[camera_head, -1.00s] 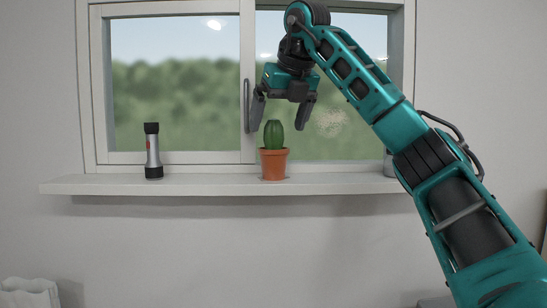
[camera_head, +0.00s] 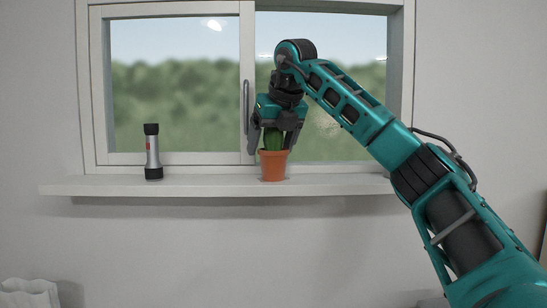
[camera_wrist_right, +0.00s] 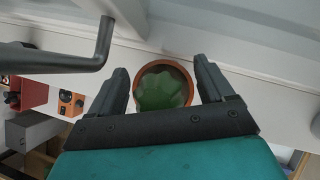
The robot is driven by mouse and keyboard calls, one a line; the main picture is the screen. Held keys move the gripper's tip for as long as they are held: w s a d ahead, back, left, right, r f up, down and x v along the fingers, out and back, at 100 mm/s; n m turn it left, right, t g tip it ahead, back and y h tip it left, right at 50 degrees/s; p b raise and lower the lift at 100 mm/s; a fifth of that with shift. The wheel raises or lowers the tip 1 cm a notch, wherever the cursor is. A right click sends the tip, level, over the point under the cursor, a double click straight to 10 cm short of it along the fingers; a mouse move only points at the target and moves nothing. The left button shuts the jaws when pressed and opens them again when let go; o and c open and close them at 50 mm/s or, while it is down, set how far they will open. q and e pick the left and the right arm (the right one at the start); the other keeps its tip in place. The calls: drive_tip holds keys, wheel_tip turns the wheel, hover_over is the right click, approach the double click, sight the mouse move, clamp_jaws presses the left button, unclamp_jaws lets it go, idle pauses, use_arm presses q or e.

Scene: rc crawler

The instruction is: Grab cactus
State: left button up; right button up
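The green cactus (camera_head: 273,139) stands upright in an orange pot (camera_head: 273,167) on the white windowsill. My right gripper (camera_head: 271,145) has come down over it from above, with one finger on each side. In the right wrist view the cactus (camera_wrist_right: 160,90) and the round pot rim (camera_wrist_right: 187,80) lie between the two fingers (camera_wrist_right: 162,85). The fingers are spread, with gaps to the pot visible there. The gripper's body hides the cactus's top in the head view. My left gripper is not in view.
A black and silver flashlight (camera_head: 152,152) stands on the windowsill (camera_head: 210,184) to the left. The window handle (camera_head: 246,107) is close to the left of my right gripper. The sill between flashlight and pot is clear.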

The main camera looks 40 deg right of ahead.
sight(280, 159)
drive_tip(key=c, duration=0.9)
drive_tip(key=shift+r, duration=0.1)
drive_tip(key=shift+r, duration=0.35)
drive_tip(key=s+b, duration=0.1)
drive_tip(key=s, duration=0.1)
drive_tip(key=s+a+b, duration=0.1)
drive_tip(key=s, duration=0.1)
drive_tip(key=s+a, duration=0.1)
drive_tip(key=s, duration=0.1)
drive_tip(key=shift+s+r+b, duration=0.15)
drive_tip(key=shift+s+b, duration=0.2)
drive_tip(key=shift+b, duration=0.05)
drive_tip(key=shift+s+a+r+p, duration=0.1)
drive_tip(key=shift+s+a+p, duration=0.45)
drive_tip(key=shift+s, duration=1.2)
drive_tip(key=shift+s+a+p, duration=0.4)
drive_tip(key=shift+s+a, duration=0.2)
drive_tip(key=shift+s, duration=1.15)
drive_tip(key=shift+s+a+r+p, duration=0.1)
drive_tip(key=shift+s+a+p, duration=0.45)
drive_tip(key=shift+s, duration=1.2)
